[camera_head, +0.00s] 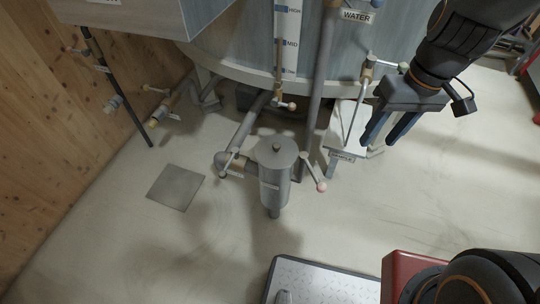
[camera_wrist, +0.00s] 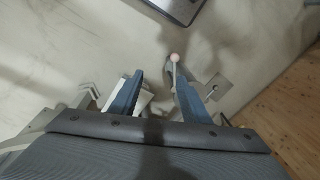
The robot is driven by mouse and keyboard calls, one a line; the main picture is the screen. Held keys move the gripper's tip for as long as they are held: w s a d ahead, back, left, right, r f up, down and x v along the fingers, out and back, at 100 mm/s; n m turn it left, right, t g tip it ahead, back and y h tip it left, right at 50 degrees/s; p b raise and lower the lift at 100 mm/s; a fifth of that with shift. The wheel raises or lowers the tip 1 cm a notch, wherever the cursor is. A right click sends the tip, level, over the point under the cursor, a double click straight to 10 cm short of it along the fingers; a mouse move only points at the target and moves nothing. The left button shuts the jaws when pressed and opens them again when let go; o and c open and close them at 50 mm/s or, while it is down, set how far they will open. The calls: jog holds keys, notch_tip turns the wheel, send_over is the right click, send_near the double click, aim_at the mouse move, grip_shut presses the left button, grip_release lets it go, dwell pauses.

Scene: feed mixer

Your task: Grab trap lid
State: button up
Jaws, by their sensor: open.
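The trap is an upright grey cylinder (camera_head: 274,188) in the middle of the head view. In the wrist view my gripper (camera_wrist: 160,75) is open, with nothing held between the fingers.
A lever with a pink ball (camera_head: 321,187) stands just right of the trap; the ball also shows in the wrist view (camera_wrist: 174,57). A large tank (camera_head: 240,45) with pipes is behind. A square plate (camera_head: 175,187) lies on the floor left. A labelled white box (camera_head: 346,140) is near my gripper.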

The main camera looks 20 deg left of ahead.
jog(key=w+a+f+n+y+b, duration=0.2)
jog(key=w+a+f+n+b, duration=0.2)
jog(key=w+a+f+n, duration=0.45)
jog(key=n+y+b, duration=0.1)
jog(key=n+b, duration=0.3)
send_near(277, 145)
jog(key=b+x, duration=0.1)
jog(key=x, duration=0.7)
jog(key=shift+a+f, duration=0.1)
grip_shut()
